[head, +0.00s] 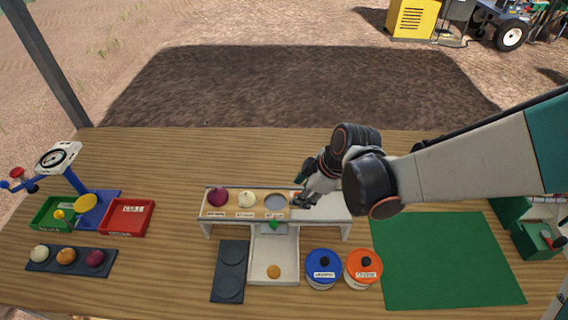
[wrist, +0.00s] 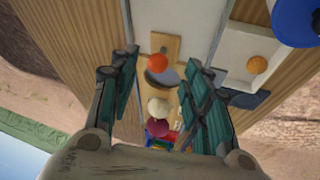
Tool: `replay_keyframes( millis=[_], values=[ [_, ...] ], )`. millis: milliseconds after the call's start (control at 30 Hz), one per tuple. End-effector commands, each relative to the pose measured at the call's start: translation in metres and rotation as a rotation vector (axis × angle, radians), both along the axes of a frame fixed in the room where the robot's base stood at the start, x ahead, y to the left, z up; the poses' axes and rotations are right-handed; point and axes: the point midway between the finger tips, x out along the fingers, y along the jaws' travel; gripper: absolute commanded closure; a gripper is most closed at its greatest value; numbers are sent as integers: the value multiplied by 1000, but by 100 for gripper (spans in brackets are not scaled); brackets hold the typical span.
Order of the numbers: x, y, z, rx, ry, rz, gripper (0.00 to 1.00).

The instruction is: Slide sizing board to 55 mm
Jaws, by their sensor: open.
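The tan sizing board (head: 234,209) lies on a white stand in the head view, with small labels too blurred to read. A purple onion (head: 218,195) and a white onion (head: 246,198) sit on it, left of an open round hole (head: 275,202). An orange-red knob (wrist: 158,62) stands on the board beyond the hole in the wrist view. My gripper (head: 303,198) is low over the board's right end, partly hiding the knob in the head view. In the wrist view my gripper (wrist: 160,58) is open, its teal-padded fingers apart with the knob between them; contact cannot be told.
A white chute tray (head: 287,245) below the board holds a small orange onion (head: 273,272). Blue (head: 323,272) and orange (head: 362,270) lidded pots stand right of it. A green mat (head: 440,260) lies farther right. A red bin (head: 127,218) is at left.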

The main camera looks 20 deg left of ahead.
Motion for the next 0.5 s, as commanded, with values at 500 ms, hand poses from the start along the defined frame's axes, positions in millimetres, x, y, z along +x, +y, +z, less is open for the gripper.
replay_keyframes(
  millis=[500],
  values=[
    [7, 11, -26, 0, 0, -2, 56]
  ],
)
